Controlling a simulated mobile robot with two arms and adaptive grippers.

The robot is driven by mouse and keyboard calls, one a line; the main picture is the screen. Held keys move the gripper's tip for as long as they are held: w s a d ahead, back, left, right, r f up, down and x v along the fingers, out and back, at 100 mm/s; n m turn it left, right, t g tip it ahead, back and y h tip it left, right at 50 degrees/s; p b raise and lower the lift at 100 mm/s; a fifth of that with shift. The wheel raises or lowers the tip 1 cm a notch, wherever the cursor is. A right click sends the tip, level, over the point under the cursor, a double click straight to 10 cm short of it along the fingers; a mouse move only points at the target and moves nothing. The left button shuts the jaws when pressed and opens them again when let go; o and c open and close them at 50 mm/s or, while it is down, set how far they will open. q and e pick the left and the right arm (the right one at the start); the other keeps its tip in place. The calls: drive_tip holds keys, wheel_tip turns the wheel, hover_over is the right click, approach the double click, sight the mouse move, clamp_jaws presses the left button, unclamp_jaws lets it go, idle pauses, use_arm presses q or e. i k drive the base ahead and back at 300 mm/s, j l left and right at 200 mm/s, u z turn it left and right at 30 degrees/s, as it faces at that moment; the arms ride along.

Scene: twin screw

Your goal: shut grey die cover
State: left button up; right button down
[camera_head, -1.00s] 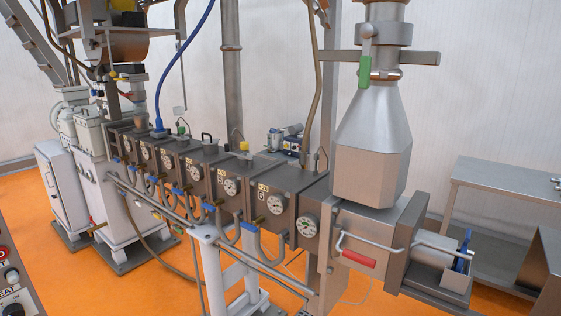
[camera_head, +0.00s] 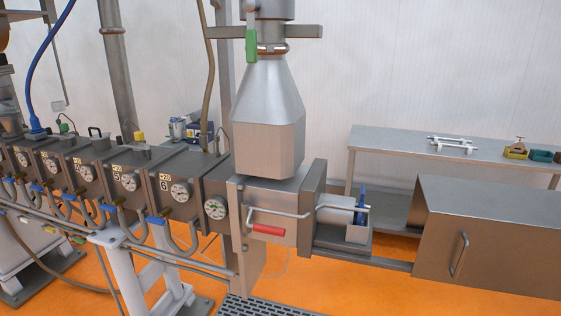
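A large grey box-shaped cover (camera_head: 495,247) with an upright bar handle (camera_head: 459,254) stands at the right in the head view. It looks like the die cover. It sits apart from the machine's end block (camera_head: 272,215), with a low rail (camera_head: 365,259) running between them. In the gap, a pale cylinder (camera_head: 336,209) and a blue part (camera_head: 361,206) at the machine's outlet are exposed. Neither of my grippers is in view.
A steel table (camera_head: 395,143) with small tools stands behind. A dark grating (camera_head: 265,305) lies on the orange floor in front.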

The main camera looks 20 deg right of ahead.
sight(491, 236)
drive_tip(key=z, duration=2.1)
drive_tip(key=i+l, duration=0.3)
drive_tip(key=i, duration=0.15)
drive_tip(key=i+l+u, duration=0.1)
drive_tip(key=i+l, duration=0.15)
drive_tip(key=i, duration=0.2)
drive_tip(key=i+l+u, duration=0.1)
drive_tip(key=i+l, duration=0.35)
drive_tip(key=l, duration=0.25)
drive_tip(key=i+l+u, duration=0.25)
drive_tip(key=i+l, duration=0.2)
drive_tip(key=l, duration=0.3)
drive_tip(key=i+l, duration=0.2)
drive_tip(key=l, duration=0.2)
drive_tip(key=i+l+u, duration=0.15)
drive_tip(key=l, duration=0.25)
drive_tip(key=i+l, duration=0.2)
drive_tip(key=l, duration=0.25)
drive_tip(key=i+l+u, duration=0.15)
drive_tip(key=l, duration=0.25)
